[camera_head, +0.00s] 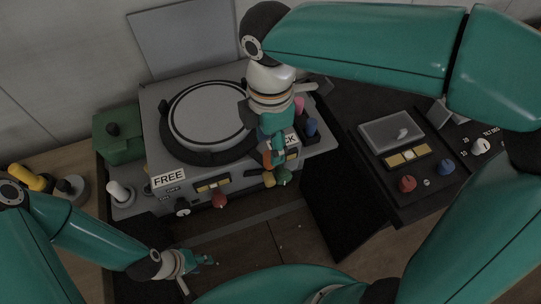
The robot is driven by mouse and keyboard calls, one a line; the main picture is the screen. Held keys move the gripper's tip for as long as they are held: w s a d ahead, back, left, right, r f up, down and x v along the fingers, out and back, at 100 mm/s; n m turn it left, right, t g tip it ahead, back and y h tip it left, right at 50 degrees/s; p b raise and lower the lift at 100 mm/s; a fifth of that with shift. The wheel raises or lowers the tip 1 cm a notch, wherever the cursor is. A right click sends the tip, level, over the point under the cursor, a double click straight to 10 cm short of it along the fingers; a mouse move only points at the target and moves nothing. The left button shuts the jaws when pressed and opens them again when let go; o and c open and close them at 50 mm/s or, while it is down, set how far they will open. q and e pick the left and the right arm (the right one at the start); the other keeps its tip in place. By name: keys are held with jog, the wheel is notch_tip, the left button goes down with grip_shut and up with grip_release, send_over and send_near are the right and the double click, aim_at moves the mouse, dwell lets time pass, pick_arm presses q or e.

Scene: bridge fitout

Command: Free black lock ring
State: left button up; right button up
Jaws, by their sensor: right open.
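The black lock ring (178,146) lies around a pale round disc (208,113) on the grey console. A white FREE label (168,178) is at the console's front left. A second label (291,139), with only "CK" readable, is at the right, partly covered by my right gripper. My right gripper (274,160) is open at the ring's right side, over the console's front right. Whether it touches the ring is hidden. My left gripper (200,268) is low at the front, apart from the ring; its jaw opening is too small to make out.
Several knobs stand on the console front, including a red one (219,200) and a green one (284,177). A green box (119,135) is at the left. A dark panel (408,150) with a small screen is at the right. Brown floor (285,240) shows in front.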

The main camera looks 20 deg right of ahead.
jog(key=shift+f, duration=2.7)
grip_shut()
